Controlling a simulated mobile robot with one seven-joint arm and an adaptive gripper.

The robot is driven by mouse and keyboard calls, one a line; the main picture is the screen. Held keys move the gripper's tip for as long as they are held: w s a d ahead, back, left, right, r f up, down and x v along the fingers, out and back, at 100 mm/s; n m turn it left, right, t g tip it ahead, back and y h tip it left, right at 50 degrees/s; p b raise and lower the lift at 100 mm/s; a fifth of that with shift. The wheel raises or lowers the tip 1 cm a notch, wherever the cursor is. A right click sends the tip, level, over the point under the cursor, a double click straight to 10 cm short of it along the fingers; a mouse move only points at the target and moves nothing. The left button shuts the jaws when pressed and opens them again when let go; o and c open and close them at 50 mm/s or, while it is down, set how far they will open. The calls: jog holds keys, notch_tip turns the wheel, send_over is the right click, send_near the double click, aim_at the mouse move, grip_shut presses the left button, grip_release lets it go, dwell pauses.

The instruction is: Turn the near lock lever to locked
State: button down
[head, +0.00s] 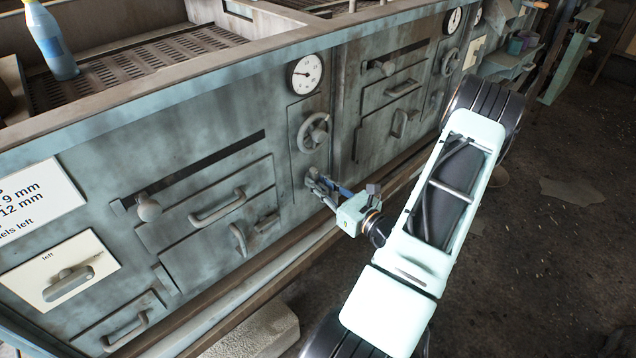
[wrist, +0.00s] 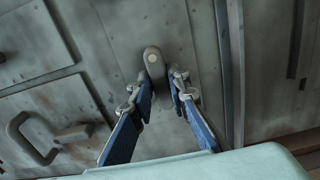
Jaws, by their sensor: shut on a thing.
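A short grey lever (wrist: 153,62) with a round pale pivot spot sits on the stained blue-grey panel. In the wrist view it stands nearly upright, leaning slightly, with its lower part between the fingertips. My gripper (wrist: 160,82) is shut on this lever, one finger on each side. In the head view my gripper (head: 318,184) reaches the panel just below the handwheel (head: 313,131). There the fingers hide most of the lever, so its exact angle is hard to tell. No lock marking shows beside it.
A gauge (head: 305,74) is above the handwheel. To the left are a door with a bar handle (head: 217,206), a curved latch (head: 238,238), a knob (head: 149,207) and a plate marked "left" (head: 62,270). A ledge runs below the panel. The floor at right is open.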

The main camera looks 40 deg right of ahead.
dwell(0.4)
jog(key=c, duration=1.9)
grip_release()
jog(key=s, duration=0.8)
jog(key=s+d, duration=0.1)
jog(key=s, duration=0.3)
